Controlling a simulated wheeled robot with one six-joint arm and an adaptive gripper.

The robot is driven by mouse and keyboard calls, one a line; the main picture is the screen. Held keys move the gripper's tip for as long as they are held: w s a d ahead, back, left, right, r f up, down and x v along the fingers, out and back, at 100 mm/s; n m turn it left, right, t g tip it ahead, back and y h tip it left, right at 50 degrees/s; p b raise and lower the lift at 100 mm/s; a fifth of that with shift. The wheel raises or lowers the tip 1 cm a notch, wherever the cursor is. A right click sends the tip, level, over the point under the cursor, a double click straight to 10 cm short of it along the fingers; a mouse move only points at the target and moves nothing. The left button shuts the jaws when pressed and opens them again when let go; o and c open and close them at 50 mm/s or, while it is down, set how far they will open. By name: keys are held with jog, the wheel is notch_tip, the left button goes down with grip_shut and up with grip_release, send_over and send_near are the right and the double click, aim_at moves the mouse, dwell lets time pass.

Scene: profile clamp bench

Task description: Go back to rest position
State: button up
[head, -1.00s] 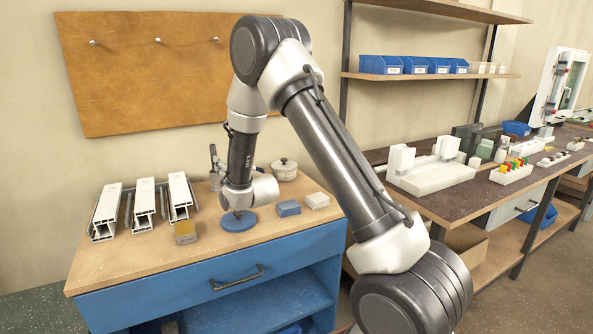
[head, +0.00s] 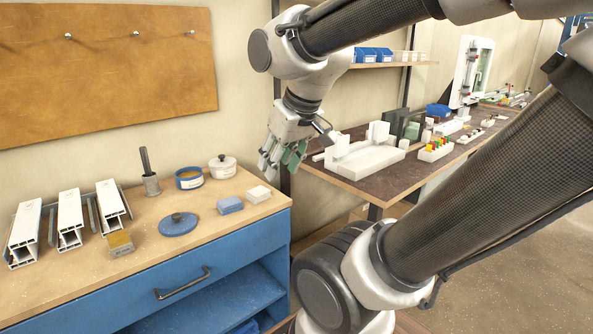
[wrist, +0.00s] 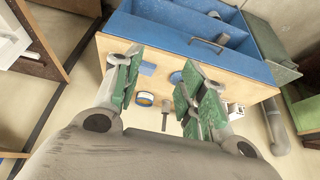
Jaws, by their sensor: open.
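My gripper (head: 279,160) is open and empty. In the head view it hangs in the air at the right end of the blue-fronted bench (head: 195,265), clear of the things on it. In the wrist view its green-padded fingers (wrist: 158,75) are spread apart with nothing between them. A blue lid (head: 178,223) lies flat on the bench top.
White profiles (head: 69,218), a brass-coloured block (head: 119,243), a blue block (head: 230,204), a white block (head: 258,193) and a cup with a dark handle (head: 150,183) stand on the bench. A dark worktop with a white fixture (head: 365,160) lies to the right of my gripper.

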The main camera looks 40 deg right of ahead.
jog(key=shift+g, duration=0.5)
jog(key=s, duration=0.4)
jog(key=shift+s+d+f, duration=0.25)
jog(key=shift+s+f, duration=0.05)
jog(key=shift+s, duration=0.1)
